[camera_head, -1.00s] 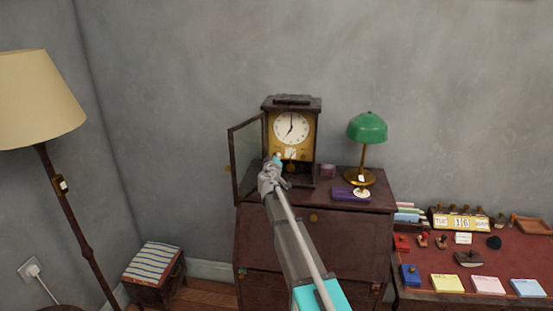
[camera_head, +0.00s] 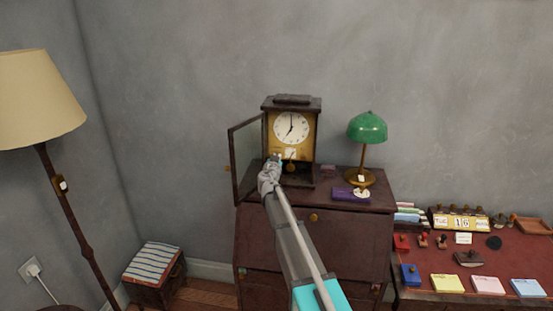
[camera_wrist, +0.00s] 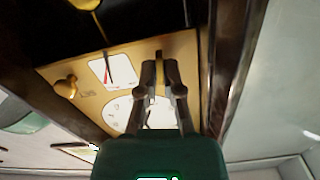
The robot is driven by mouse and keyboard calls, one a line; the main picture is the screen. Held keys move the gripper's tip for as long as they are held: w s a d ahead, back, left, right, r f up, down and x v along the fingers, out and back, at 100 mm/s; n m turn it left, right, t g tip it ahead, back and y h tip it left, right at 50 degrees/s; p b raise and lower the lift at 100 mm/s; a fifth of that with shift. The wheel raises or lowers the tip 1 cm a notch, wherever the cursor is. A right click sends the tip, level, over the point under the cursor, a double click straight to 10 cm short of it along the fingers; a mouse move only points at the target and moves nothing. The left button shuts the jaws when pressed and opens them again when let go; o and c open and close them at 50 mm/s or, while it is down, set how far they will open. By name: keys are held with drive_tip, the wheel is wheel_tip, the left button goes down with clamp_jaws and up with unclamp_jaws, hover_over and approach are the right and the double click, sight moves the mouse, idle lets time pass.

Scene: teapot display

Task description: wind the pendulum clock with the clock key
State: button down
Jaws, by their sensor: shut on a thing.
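The pendulum clock (camera_head: 307,146) stands upright on the dark wooden bureau, its white dial (camera_head: 291,128) showing about seven. Its glazed door (camera_head: 247,157) is swung open to the left. My gripper (camera_head: 274,162) is in front of the lower left of the clock face. In the wrist view the clock (camera_wrist: 188,50) looks upside down, and my gripper (camera_wrist: 160,78) is shut before the brass front plate, over part of the dial. A thin brass piece, seemingly the clock key (camera_wrist: 159,82), shows between the fingers. I cannot tell whether its tip is on a winding hole.
A green lamp (camera_head: 367,128) and a purple box (camera_head: 348,194) stand right of the clock on the bureau (camera_head: 330,240). A red-topped desk (camera_head: 430,270) with stamps and pads is farther right. A floor lamp (camera_head: 30,95) and striped stool (camera_head: 152,262) are at left.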

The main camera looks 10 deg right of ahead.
drive_tip(key=shift+m, duration=0.9)
drive_tip(key=c, duration=0.8)
unclamp_jaws()
drive_tip(key=v, duration=1.2)
